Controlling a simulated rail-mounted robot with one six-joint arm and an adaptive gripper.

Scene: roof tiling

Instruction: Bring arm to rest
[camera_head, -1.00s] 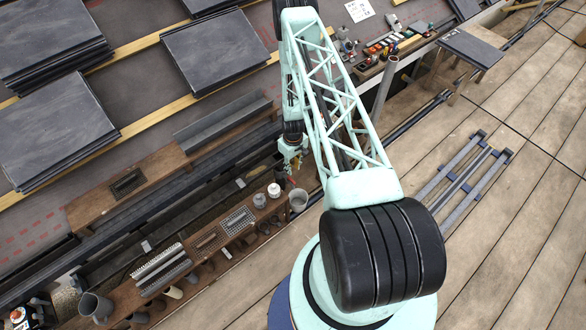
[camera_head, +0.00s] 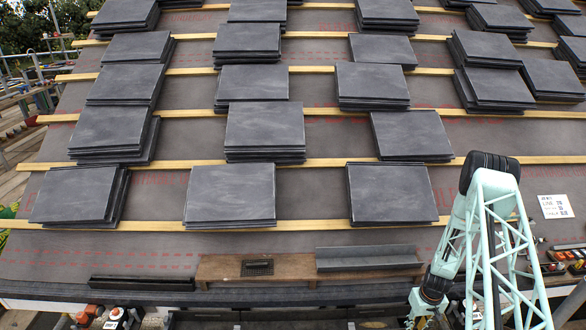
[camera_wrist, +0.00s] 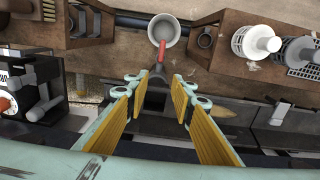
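My arm is folded at the right of the head view, with its pale green lattice link upright in front of the roof. My gripper (camera_head: 421,322) hangs at the bottom edge there, partly cut off. In the wrist view my gripper (camera_wrist: 157,100) shows two fingers with yellow ribbed pads standing apart. No held object is clear between them. A thin red rod (camera_wrist: 162,50) lies in line with the gap, its lower end near a dark part between the fingers. I cannot tell what it belongs to.
A grey-white bucket (camera_wrist: 164,38) stands beyond the fingers on the brown shelf, with white spools (camera_wrist: 256,44) to its right. Stacks of dark slates (camera_head: 230,194) rest along yellow battens (camera_head: 310,163) on the roof. A wooden board (camera_head: 285,268) lies along the eave.

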